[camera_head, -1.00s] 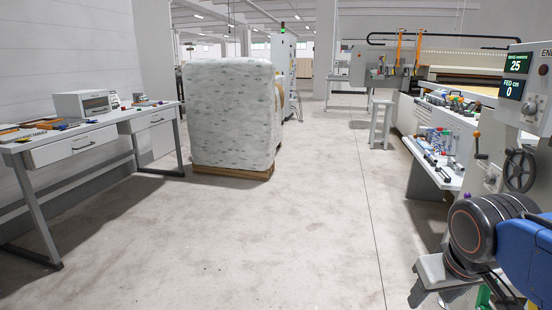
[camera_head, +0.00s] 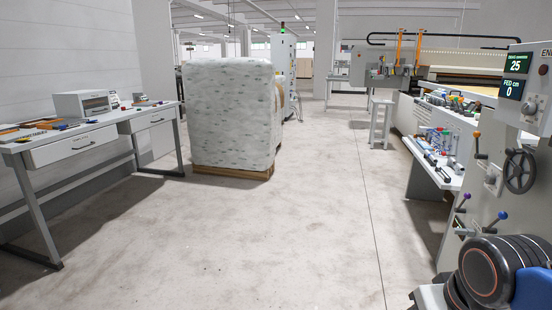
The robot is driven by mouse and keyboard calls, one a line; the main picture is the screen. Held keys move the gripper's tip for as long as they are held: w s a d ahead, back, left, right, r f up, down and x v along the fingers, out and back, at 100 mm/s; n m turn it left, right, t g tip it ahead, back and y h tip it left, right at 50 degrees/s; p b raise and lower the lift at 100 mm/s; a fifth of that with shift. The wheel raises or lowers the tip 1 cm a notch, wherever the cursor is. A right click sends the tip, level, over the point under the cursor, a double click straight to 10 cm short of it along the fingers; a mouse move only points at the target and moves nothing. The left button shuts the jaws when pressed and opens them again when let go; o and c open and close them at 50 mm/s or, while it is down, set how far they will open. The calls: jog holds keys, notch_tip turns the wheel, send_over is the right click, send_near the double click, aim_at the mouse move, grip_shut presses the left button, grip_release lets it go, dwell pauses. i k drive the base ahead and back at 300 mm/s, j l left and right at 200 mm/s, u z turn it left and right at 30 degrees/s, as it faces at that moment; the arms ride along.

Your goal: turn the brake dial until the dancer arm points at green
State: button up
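My gripper is out of view; only dark, orange-ringed joints and blue parts of my own arm show at the lower right. A grey machine (camera_head: 536,140) stands at the right edge. A small round knob (camera_head: 530,107) is on its upper box, but I cannot tell whether it is the brake dial. Below is a black handwheel (camera_head: 519,171) with spokes. Levers with an orange ball (camera_head: 477,135), a purple ball (camera_head: 467,196) and a blue ball (camera_head: 503,215) stick out from the machine. I cannot make out a dancer arm or a green mark.
The machine's displays (camera_head: 515,75) read 25 and, for FED cm, 0. A side table (camera_head: 433,171) with tools stands beyond it. A wrapped pallet load (camera_head: 230,115) stands at centre left, and a grey workbench (camera_head: 70,148) at left. The floor (camera_head: 270,235) between is clear.

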aim_at(528, 108)
jog(key=z, duration=1.25)
